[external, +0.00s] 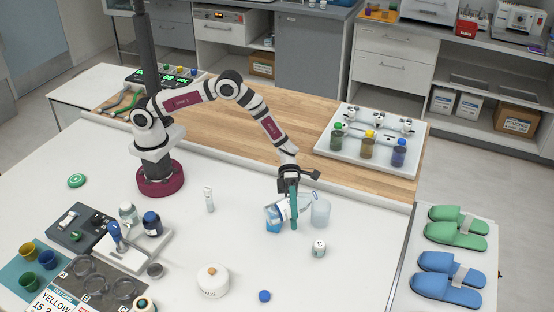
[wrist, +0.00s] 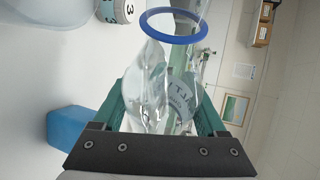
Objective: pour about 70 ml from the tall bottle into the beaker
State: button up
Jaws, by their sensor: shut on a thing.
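My gripper (external: 293,206) is shut on the tall bottle, with its green fingers on both sides of it. The bottle (wrist: 155,88) is clear, with a printed label and a blue ring round its neck in the wrist view. In the external view the bottle (external: 281,210) is tilted, its neck end to the right, near the beaker's rim. The beaker (external: 321,213) is pale, translucent and upright just right of my gripper. It shows partly in the wrist view (wrist: 55,8), cut off at the top left. I cannot tell whether liquid is flowing or how much the beaker holds.
A blue block (external: 273,226) stands beneath the bottle. A small numbered white jar (external: 319,249) stands in front of the beaker. A white vial (external: 209,200), a round white pot (external: 213,282) and a blue cap (external: 264,296) are nearby. A bottle tray (external: 345,160) is behind.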

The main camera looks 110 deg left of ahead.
jog(key=shift+n+h, duration=0.3)
dwell(0.7)
jog(key=shift+s+d, duration=0.15)
jog(key=shift+s+d, duration=0.2)
jog(key=shift+s+d+p, duration=0.15)
jog(key=shift+p, duration=0.25)
dwell(6.2)
